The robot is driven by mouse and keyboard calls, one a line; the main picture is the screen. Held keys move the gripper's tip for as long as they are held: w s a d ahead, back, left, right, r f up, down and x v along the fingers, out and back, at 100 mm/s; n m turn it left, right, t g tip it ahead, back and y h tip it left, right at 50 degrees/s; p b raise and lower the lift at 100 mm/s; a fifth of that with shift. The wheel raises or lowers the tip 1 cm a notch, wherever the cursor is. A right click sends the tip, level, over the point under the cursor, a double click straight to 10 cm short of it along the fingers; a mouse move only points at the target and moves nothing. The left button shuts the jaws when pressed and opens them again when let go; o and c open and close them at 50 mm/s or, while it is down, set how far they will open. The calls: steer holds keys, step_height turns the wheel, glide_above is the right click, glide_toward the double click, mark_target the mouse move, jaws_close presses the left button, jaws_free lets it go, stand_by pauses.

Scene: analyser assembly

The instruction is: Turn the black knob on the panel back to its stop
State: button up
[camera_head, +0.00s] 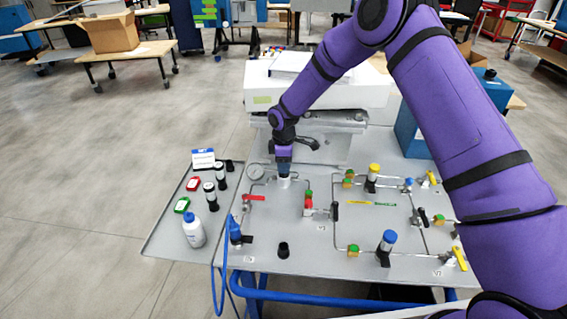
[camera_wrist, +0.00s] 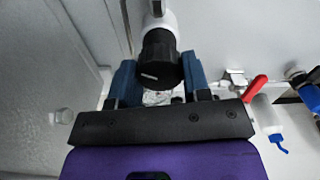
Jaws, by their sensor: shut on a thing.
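The black knob (camera_wrist: 158,62) shows in the wrist view on a white valve body (camera_wrist: 157,20), with a short white mark on its face. My gripper (camera_wrist: 160,76) has its two blue fingers on either side of the knob and is shut on it. In the head view my gripper (camera_head: 284,167) points down at the back left of the grey panel (camera_head: 270,225). The white valve body shows just below it there, while the knob itself is hidden by the gripper.
A red lever (camera_head: 254,197) is in front, also in the wrist view (camera_wrist: 256,88). A side tray (camera_head: 165,235) holds a white bottle (camera_head: 194,231) and black-and-white cylinders. A white machine (camera_head: 325,95) stands behind.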

steer(key=n, duration=0.5)
steer(key=shift+n, duration=0.3)
stand_by(0.4)
steer(key=o, duration=0.9)
step_height(320, 180, up, 11)
steer(key=shift+f, duration=0.1)
